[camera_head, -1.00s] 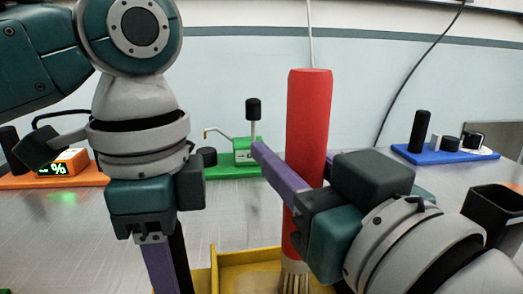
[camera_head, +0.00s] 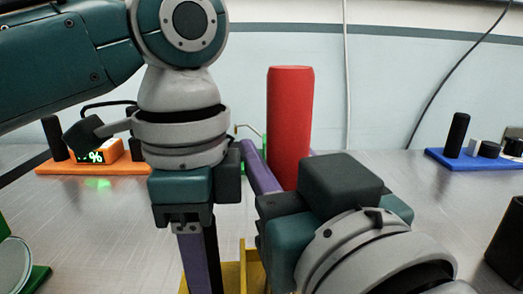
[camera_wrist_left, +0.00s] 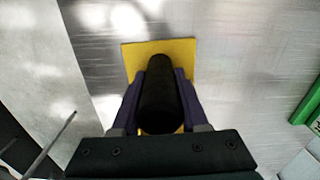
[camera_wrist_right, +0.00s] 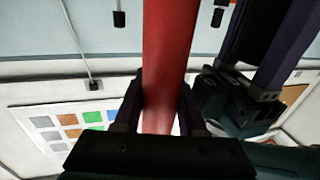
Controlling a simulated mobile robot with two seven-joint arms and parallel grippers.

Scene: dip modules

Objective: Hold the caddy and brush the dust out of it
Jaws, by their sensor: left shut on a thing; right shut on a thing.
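The yellow caddy (camera_head: 228,277) is partly in view at the bottom of the head view, between my two arms. In the left wrist view its yellow base (camera_wrist_left: 185,55) lies on the table below a dark upright handle (camera_wrist_left: 158,95). My left gripper (camera_wrist_left: 160,85) is shut on that handle. The brush has a thick red handle (camera_head: 289,115), upright in the head view. My right gripper (camera_head: 280,153) is shut on it, and the red handle also shows between its fingers in the right wrist view (camera_wrist_right: 166,60). The bristles and the caddy's inside are hidden behind my right gripper; no dust is visible.
An orange module (camera_head: 110,152) with a lit display stands at the back left. A blue module (camera_head: 475,163) with dark posts stands at the back right. A black container (camera_head: 507,245) is at the right edge. A green item (camera_head: 38,279) is at the lower left.

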